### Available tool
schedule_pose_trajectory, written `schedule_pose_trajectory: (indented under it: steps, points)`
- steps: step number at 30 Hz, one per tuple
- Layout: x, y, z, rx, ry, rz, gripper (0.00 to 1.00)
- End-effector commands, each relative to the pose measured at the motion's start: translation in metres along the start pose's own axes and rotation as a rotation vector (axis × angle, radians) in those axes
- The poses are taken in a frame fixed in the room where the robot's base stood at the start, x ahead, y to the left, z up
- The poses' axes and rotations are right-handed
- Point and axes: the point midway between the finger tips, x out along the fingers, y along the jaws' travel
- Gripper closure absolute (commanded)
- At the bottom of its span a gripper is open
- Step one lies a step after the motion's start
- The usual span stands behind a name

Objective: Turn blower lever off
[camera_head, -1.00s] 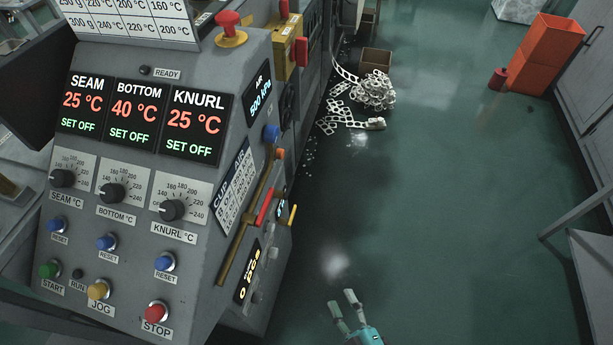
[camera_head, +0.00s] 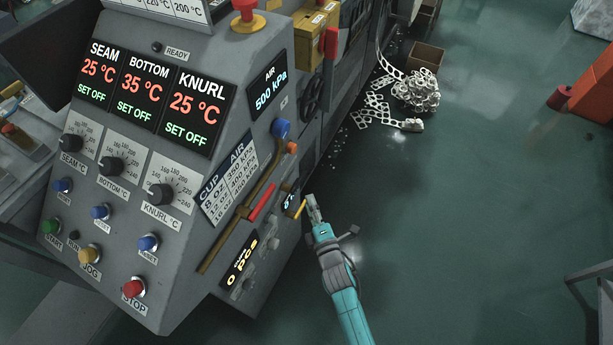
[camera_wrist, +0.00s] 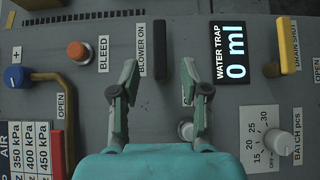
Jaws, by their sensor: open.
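The blower lever (camera_wrist: 160,50) is a dark, narrow bar beside the "BLOWER ON" label (camera_wrist: 142,48) in the wrist view. It lies upright in that picture, between and just beyond my fingertips, with no visible contact. My gripper (camera_wrist: 158,78) is open and empty, one finger either side of the lever's line. In the head view my gripper (camera_head: 311,205) is at the side face of the grey control console (camera_head: 218,160), close to the yellow drain lever (camera_head: 300,208). I cannot make out the blower lever in the head view.
Near my gripper are an orange bleed knob (camera_wrist: 77,51), the yellow drain lever, a water trap display (camera_wrist: 231,55) reading 0 ml and a batch knob (camera_wrist: 278,142). A red lever (camera_head: 263,203) sits left. Open green floor (camera_head: 450,240) lies right of the console.

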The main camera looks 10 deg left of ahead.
Motion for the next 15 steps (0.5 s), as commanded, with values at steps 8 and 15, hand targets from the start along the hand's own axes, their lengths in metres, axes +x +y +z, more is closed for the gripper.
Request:
schedule_pose_trajectory:
  steps: [8,15]
  points:
    - [0.039,0.001,0.000,0.001,0.000,0.001,0.54]
    - [0.077,0.001,0.000,0.003,0.000,0.001,0.54]
